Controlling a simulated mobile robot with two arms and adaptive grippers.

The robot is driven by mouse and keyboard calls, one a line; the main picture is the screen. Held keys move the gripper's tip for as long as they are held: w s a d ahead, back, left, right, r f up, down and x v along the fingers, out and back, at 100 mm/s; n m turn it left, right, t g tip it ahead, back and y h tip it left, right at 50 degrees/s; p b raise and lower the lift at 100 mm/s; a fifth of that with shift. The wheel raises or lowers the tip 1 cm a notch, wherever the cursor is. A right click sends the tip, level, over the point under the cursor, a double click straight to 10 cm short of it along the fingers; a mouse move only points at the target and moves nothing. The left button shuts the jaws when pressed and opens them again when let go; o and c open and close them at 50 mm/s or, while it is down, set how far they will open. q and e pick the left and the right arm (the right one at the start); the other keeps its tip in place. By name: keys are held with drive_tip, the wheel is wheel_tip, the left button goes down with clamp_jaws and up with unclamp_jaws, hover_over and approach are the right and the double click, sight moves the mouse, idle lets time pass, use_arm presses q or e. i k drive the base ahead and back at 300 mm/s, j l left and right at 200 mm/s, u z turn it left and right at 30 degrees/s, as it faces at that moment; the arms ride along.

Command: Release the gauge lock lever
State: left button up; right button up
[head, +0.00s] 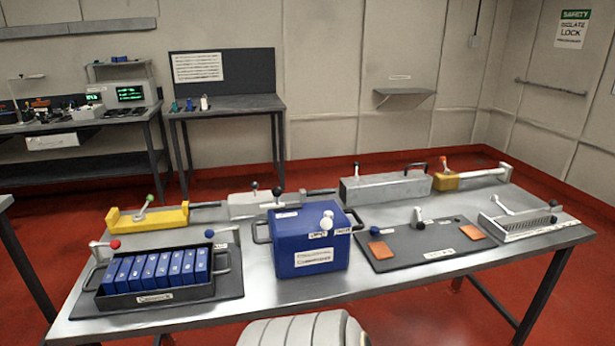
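Several devices with small levers stand on the steel table, and I cannot tell for certain which is the gauge lock lever. A green-knobbed lever (150,198) leans on a yellow fixture (160,217) at the back left. A white-handled lever (502,205) stands tilted on a grey toothed fixture (525,224) at the far right. A red-knobbed lever (444,160) is on an orange-yellow block (447,181) at the back right. Neither of my grippers is in view.
A long grey box (385,188) stands at the back. The front edge is mostly clear.

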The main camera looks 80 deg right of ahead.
sight(494, 198)
drive_tip(key=k+j+z, duration=0.1)
drive_tip(key=z, duration=3.8)
